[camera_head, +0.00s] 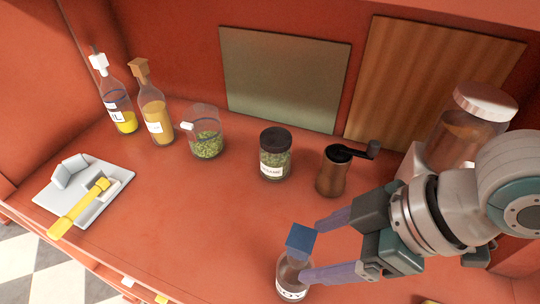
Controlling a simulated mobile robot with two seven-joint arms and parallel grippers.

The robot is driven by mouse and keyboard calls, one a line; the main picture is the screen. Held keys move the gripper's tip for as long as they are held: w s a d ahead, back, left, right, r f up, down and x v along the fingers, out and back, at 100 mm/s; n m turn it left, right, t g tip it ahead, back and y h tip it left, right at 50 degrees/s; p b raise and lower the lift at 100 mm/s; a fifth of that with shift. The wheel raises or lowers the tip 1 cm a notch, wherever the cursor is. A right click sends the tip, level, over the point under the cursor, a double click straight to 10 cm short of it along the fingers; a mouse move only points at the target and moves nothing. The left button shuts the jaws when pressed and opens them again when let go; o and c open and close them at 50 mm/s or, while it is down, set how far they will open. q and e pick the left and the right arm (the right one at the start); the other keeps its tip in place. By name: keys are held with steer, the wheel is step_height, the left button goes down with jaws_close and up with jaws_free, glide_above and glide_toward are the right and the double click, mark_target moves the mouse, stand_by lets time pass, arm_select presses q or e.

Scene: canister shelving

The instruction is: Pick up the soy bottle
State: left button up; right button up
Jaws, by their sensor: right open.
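The soy bottle (292,277) stands near the front of the red counter, at the bottom centre of the head view. It has a blue cap, dark contents and a white label reading "OY"; its base is at the frame's lower edge. My right gripper (312,250) comes in from the right with its purple fingers spread apart around the bottle's upper part. One finger is behind the cap and the other is in front of the bottle's right side. Whether either finger touches it I cannot tell. My left gripper is not in view.
An oil bottle (118,110), an amber bottle (155,115), a green-filled jar (206,144), a dark-lidded jar (274,160) and a grinder (333,175) line the back. A large jar (465,130) is at right. A white tray (100,210) is at left. The counter's middle is clear.

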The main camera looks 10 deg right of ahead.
mark_target(295, 270)
steer(key=x, duration=0.4)
steer(key=shift+w+a+f, duration=0.2)
steer(key=shift+w+a, duration=0.1)
steer(key=shift+w, duration=0.05)
jaws_close()
stand_by(0.3)
stand_by(0.9)
